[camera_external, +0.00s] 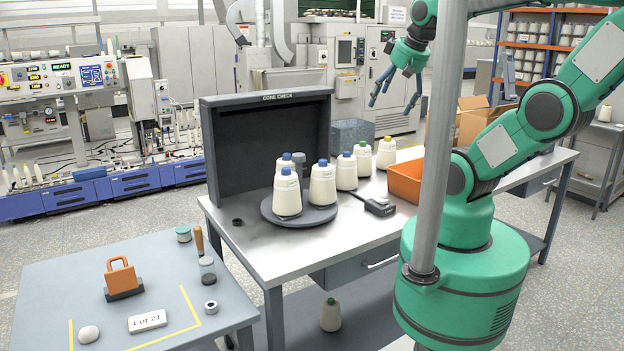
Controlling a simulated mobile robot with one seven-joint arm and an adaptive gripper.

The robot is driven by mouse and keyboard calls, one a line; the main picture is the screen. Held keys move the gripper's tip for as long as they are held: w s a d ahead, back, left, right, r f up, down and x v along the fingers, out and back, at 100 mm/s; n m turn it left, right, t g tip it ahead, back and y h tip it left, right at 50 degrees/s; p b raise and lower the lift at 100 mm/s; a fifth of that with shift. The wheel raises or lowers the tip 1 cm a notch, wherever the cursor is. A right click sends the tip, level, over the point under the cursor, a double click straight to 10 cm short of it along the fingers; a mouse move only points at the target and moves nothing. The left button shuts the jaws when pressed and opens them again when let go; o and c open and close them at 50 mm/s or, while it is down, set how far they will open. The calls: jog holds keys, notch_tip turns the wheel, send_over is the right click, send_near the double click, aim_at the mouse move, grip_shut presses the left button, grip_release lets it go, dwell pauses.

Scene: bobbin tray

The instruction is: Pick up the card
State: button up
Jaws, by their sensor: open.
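The card (148,321) is a small white plate with dark lettering that seems to read "Lot 21". It lies on the low grey-blue table (60,280) at the lower left, inside a yellow line marking. My gripper (394,100) hangs high at the upper middle, beyond the steel bench, with its dark fingers spread apart and empty. It is far from the card, up and to the right of it in the picture. Nothing covers the card.
Around the card are a white round lump (89,334), an orange handled block (121,277), a metal ring (210,307) and small jars. The steel bench (260,245) holds several yarn cones, a dark hooded panel (266,145) and an orange bin (406,182). A grey post (441,150) stands in front.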

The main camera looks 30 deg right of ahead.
jog(key=w+a+r+n+g+y+p, duration=0.15)
jog(key=w+a+n, duration=0.35)
jog(key=w+a, duration=1.25)
jog(key=w+a+f+n+g, duration=0.15)
jog(key=w+a+f, duration=0.25)
jog(key=a, duration=0.6)
jog(key=w+a+f+n, duration=0.3)
jog(key=w+a, duration=0.1)
jog(key=a, duration=0.6)
jog(key=s+a+f+n+g+p, duration=0.1)
jog(key=a+f+n, duration=0.1)
jog(key=a+f, duration=0.8)
jog(key=s+a+f+n+g, duration=0.15)
jog(key=a+f, duration=0.45)
jog(key=a, duration=0.8)
jog(key=s+a+f+n, duration=0.1)
jog(key=s+a+f, duration=0.5)
jog(key=a+f, duration=0.2)
jog(key=s+a+f+n+h, duration=0.1)
jog(key=s+a+f+n, duration=0.1)
jog(key=s+a+f, duration=0.3)
notch_tip(320, 180, down, 5)
jog(key=a, duration=0.3)
jog(key=shift+s+f+n+p, duration=0.15)
jog(key=shift+s+n+p, duration=0.15)
jog(key=shift+s+p, duration=0.05)
